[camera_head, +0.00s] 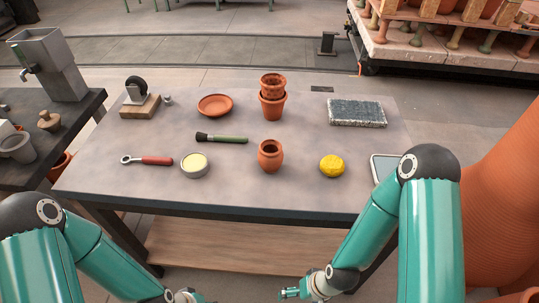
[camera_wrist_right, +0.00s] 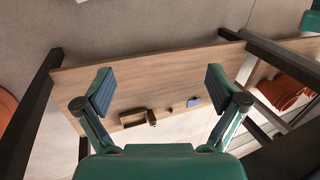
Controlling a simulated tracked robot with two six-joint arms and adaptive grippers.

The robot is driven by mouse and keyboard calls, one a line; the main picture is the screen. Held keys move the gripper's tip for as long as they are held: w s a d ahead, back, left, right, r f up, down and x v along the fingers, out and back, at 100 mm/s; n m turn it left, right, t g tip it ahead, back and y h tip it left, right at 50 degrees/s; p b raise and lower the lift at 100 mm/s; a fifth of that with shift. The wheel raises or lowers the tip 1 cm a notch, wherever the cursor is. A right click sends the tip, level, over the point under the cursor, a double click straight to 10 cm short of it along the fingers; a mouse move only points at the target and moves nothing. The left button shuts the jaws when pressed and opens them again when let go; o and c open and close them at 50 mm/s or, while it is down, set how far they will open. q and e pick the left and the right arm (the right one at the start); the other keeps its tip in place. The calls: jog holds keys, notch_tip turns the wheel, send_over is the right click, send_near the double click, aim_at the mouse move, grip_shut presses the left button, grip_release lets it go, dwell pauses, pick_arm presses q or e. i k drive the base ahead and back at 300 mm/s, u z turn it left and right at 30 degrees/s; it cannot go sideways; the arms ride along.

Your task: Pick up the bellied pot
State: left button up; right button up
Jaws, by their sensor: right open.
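The bellied pot (camera_head: 270,157) is a small round-bodied terracotta pot with a narrower neck and open mouth. It stands upright near the front middle of the grey table (camera_head: 230,185). My right gripper (camera_head: 288,294) is low in front of the table, below and apart from the pot. In the right wrist view the same gripper (camera_wrist_right: 160,85) is open, with nothing between its fingers; the pot is not in that view. My left gripper (camera_head: 188,297) shows only in part at the bottom edge, so its jaws cannot be judged.
A yellow sponge (camera_head: 332,166) and a round tin (camera_head: 195,165) flank the pot. Behind it are a brush (camera_head: 222,138), stacked terracotta pots (camera_head: 272,104), a saucer (camera_head: 215,105) and a grey slab (camera_head: 356,113). A wooden lower shelf (camera_wrist_right: 190,70) lies beneath the table.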

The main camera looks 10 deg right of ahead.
aim_at(271, 156)
jog(key=u, duration=2)
jog(key=i, duration=0.1)
jog(key=z, duration=3.05)
jog(key=k, duration=1.05)
jog(key=u, duration=1.2)
jog(key=i, duration=1)
